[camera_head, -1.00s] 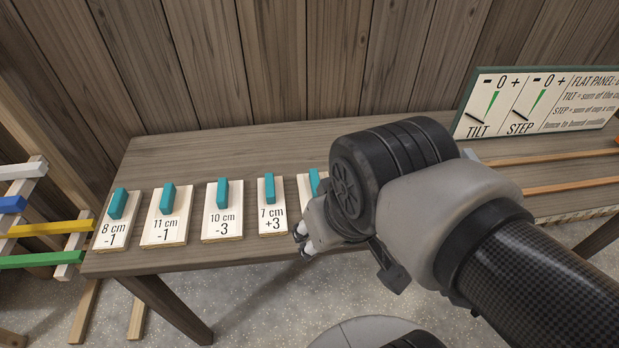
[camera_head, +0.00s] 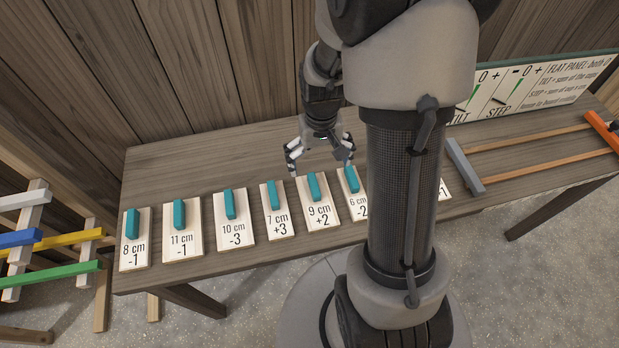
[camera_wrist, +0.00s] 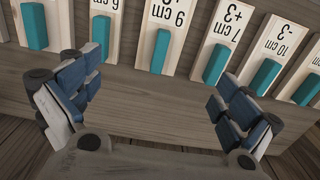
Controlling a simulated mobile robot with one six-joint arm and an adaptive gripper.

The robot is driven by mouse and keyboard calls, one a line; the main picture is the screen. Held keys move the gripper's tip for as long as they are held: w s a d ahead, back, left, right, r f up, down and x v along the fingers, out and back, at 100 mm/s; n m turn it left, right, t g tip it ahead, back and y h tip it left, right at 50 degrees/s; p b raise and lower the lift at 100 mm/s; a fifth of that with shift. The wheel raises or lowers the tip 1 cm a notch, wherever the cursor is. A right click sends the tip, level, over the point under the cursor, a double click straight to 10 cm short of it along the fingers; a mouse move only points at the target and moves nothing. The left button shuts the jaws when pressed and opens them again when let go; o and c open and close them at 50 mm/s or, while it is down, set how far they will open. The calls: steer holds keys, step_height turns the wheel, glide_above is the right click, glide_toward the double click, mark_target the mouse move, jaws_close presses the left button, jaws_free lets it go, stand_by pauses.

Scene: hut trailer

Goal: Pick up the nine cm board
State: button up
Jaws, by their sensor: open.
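The nine cm board (camera_head: 320,208) is a pale board with a teal handle, marked "9 cm +2", lying on the wooden table between the 7 cm and 6 cm boards. In the wrist view the nine cm board (camera_wrist: 165,24) appears upside down, with its handle ahead between my fingers. My gripper (camera_head: 320,163) is open and empty, just behind the board in the head view, its fingers spread either side of the board's line. In the wrist view my gripper (camera_wrist: 157,85) shows both fingers apart, not touching the handle.
The 7 cm board (camera_head: 278,212) and 6 cm board (camera_head: 356,205) lie close on either side. Boards further right are partly hidden by my arm. A railed frame (camera_head: 465,168) and a sign (camera_head: 530,95) stand right.

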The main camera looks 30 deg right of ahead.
mark_target(317, 193)
step_height(317, 193, down, 10)
steer(key=shift+a+f+b, duration=0.1)
steer(key=shift+f+b, duration=0.15)
steer(key=shift+b, duration=0.9)
steer(key=f, duration=0.1)
steer(key=f+b, duration=0.1)
steer(key=f, duration=0.3)
steer(key=shift+s+a+f, duration=0.1)
steer(key=shift+s+a, duration=0.1)
steer(key=shift+a, duration=0.05)
steer(key=shift+c, duration=0.3)
steer(key=c, duration=1.2)
